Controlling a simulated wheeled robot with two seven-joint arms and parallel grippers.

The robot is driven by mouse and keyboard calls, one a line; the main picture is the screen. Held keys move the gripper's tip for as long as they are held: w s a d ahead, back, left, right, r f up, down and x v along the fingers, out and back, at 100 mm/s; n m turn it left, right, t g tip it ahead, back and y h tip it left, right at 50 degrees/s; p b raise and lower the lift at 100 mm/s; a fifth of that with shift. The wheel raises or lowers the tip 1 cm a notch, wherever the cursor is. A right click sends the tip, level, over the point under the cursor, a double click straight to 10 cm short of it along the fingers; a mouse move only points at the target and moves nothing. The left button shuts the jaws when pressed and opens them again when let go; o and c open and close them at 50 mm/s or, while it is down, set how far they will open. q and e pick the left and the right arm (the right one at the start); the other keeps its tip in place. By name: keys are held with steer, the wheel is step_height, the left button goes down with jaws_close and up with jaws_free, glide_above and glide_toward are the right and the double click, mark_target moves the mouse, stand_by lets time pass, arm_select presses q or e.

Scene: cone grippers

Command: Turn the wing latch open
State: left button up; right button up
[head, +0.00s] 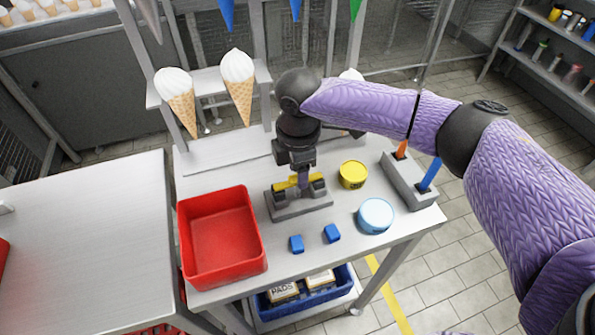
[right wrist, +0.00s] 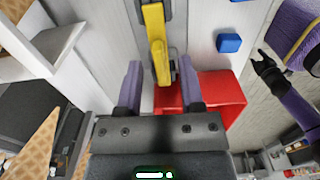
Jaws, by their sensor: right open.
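The yellow wing latch (head: 283,185) sits on a grey base (head: 302,205) on the metal table, partly hidden in the head view by my right gripper (head: 305,178). Its wing lies roughly left to right there. In the right wrist view the yellow latch (right wrist: 154,25) runs lengthwise, its near end in line with the gap between the purple fingers of my right gripper (right wrist: 160,75). The fingers are apart, one on each side, and I see no grip on it. Whether they touch it I cannot tell. My left gripper is not in the head view.
A red bin (head: 250,262) stands left of the latch. Two blue blocks (head: 296,244) lie in front. A yellow tub (head: 353,174), a light-blue round tub (head: 376,214) and a grey holder (head: 405,180) stand to the right. Cones (head: 238,90) hang behind.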

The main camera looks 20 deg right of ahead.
steer(key=shift+f, duration=0.25)
jaws_close()
